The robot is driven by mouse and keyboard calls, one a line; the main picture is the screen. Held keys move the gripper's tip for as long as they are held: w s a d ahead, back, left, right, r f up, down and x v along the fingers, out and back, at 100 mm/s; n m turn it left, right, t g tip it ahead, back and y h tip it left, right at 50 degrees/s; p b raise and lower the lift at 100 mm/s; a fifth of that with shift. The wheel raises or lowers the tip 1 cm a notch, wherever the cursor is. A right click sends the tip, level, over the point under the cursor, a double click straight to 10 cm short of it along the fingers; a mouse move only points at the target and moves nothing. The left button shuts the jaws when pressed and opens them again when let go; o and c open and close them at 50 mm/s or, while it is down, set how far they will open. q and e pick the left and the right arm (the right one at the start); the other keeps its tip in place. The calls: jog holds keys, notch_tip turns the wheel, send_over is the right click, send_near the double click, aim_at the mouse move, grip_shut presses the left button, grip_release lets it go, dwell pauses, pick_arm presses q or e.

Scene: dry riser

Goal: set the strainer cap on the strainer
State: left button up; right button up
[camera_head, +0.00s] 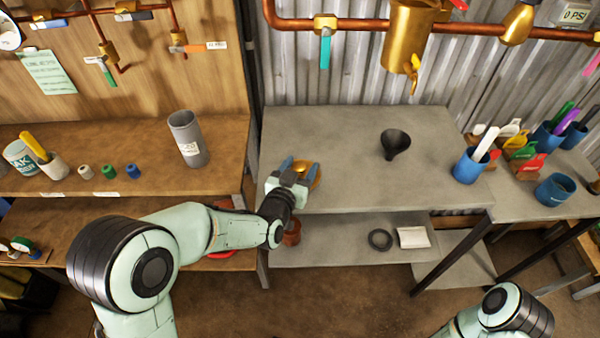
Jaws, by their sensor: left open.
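A round brass piece (315,183), which looks like the strainer cap, lies on the grey bench (330,140) near its left end. My left gripper (300,168) is right at it with its fingers apart, one on each side as seen from above. The gripper hides much of the piece, and I cannot tell whether the fingers touch it. A large brass vessel with a small tap (404,35), possibly the strainer, hangs on the copper pipe at the back. Its top is cut off by the picture edge. My right gripper is out of view.
A black funnel (395,144) stands on the grey bench. A blue cup (468,165) with tools stands at its right end. A grey cylinder (187,138) is on the wooden bench at left. A copper pipe (350,24) crosses the back. The middle of the grey bench is clear.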

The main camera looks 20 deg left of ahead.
aim_at(300, 165)
pick_arm(q)
grip_shut()
dwell(0.3)
notch_tip(300, 165, up, 20)
jog(key=p, duration=0.6)
